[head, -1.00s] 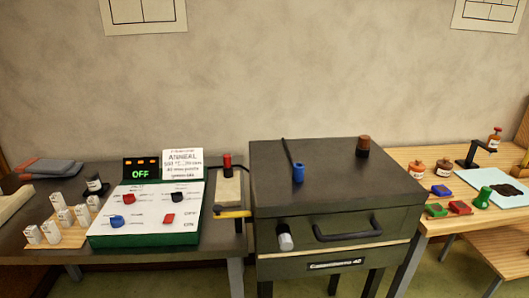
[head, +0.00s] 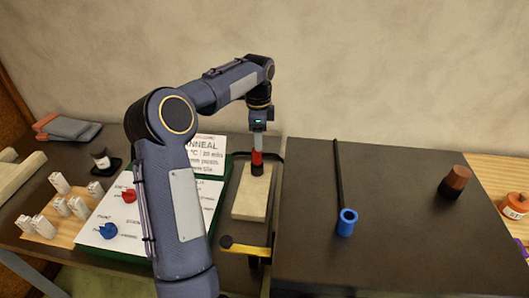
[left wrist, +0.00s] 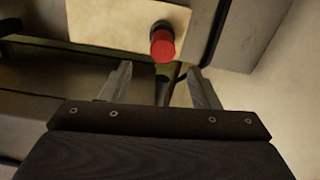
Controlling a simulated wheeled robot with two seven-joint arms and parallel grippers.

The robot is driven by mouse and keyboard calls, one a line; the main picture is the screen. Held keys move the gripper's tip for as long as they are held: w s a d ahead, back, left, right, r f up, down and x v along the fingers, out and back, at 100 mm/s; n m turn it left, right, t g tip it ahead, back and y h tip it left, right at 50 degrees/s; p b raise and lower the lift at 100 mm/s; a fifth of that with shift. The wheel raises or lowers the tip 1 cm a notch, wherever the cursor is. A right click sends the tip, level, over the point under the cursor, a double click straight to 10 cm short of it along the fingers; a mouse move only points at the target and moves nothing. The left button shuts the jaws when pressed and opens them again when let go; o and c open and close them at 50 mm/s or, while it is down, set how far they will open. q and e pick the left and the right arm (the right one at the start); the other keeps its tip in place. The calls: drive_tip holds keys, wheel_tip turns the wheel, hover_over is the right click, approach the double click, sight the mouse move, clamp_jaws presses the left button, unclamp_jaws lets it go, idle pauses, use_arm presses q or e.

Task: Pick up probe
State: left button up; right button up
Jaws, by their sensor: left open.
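A red-topped upright piece with a dark base (head: 257,158) stands on a pale block (head: 252,192) left of the kiln. It may be the probe, though no label shows that. My left gripper (head: 258,141) points down at its red top in the head view. In the left wrist view the fingers of my left gripper (left wrist: 160,84) are spread with nothing between them, and the red top (left wrist: 163,46) is beyond them. A blue socket-like piece (head: 347,222) with a thin black rod or cord lies on the kiln lid. My right gripper is out of view.
The kiln's dark lid (head: 400,240) fills the right side. A yellow-and-black lever (head: 245,248) lies in front of the pale block. The sloped control panel (head: 150,235) is partly hidden by my left arm. White blocks (head: 70,205) stand at the left.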

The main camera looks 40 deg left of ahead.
sight(257, 154)
use_arm(q)
drive_tip(key=shift+w+a+f, duration=0.25)
drive_tip(key=shift+a+f, duration=0.05)
drive_tip(key=shift+f, duration=0.1)
drive_tip(key=f, duration=0.4)
drive_tip(key=f+p, duration=0.1)
drive_tip(key=f, duration=0.1)
drive_tip(key=shift+s+a+f, duration=0.1)
drive_tip(key=shift+s+a, duration=0.05)
drive_tip(key=shift+s, duration=0.2)
drive_tip(key=shift+f, duration=0.6)
drive_tip(key=c, duration=1.1)
